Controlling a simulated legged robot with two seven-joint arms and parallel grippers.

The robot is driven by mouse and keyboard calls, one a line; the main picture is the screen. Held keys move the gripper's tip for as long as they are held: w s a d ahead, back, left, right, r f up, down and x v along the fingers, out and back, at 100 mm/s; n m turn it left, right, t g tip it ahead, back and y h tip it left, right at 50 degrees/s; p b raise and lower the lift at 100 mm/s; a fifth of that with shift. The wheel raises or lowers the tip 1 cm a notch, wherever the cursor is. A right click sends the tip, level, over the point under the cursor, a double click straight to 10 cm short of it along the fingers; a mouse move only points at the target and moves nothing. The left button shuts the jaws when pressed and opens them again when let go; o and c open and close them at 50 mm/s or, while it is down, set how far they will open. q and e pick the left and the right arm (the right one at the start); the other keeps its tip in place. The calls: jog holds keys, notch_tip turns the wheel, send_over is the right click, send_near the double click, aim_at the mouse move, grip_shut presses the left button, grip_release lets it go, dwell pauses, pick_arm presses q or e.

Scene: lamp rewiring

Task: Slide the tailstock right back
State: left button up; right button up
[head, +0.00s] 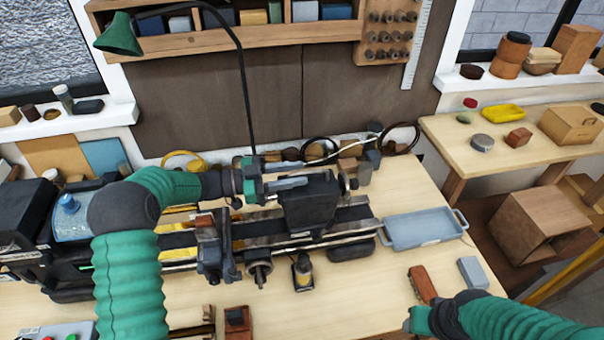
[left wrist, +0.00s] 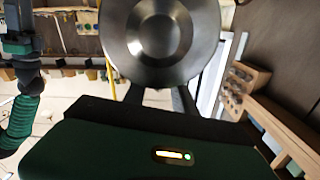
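The tailstock (head: 310,205), a dark block, sits on the lathe bed (head: 345,222) near its right end. A small wheel-like part shows at its right side. My left gripper (head: 268,185) is at the tailstock's left side, level with its upper part; contact cannot be told. In the left wrist view, its two dark fingers (left wrist: 158,100) stand apart, but their tips are hidden behind a round ringed steel part (left wrist: 165,38), so I cannot tell whether they hold anything. My right gripper (head: 418,318) is low at the right front, above the bench, away from the lathe; its opening is unclear.
A blue-grey tray (head: 425,232) lies just beyond the bed's right end. A reddish-brown block (head: 422,284) and a grey block (head: 473,272) lie near my right gripper. A green lamp (head: 119,36) arches above the lathe. A small bottle (head: 302,272) stands before the bed.

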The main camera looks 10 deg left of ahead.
pick_arm(q)
jog(key=v, duration=0.2)
jog(key=b+v, duration=0.1)
jog(key=v, duration=0.1)
jog(key=shift+w+a+f, duration=0.1)
jog(key=shift+a+f, duration=0.15)
jog(key=shift+a, duration=0.45)
jog(key=shift+r, duration=0.1)
pick_arm(e)
jog(key=shift+a+f, duration=0.1)
jog(key=shift+f, duration=0.85)
pick_arm(q)
jog(key=shift+d, duration=0.1)
pick_arm(e)
jog(key=shift+r, duration=0.1)
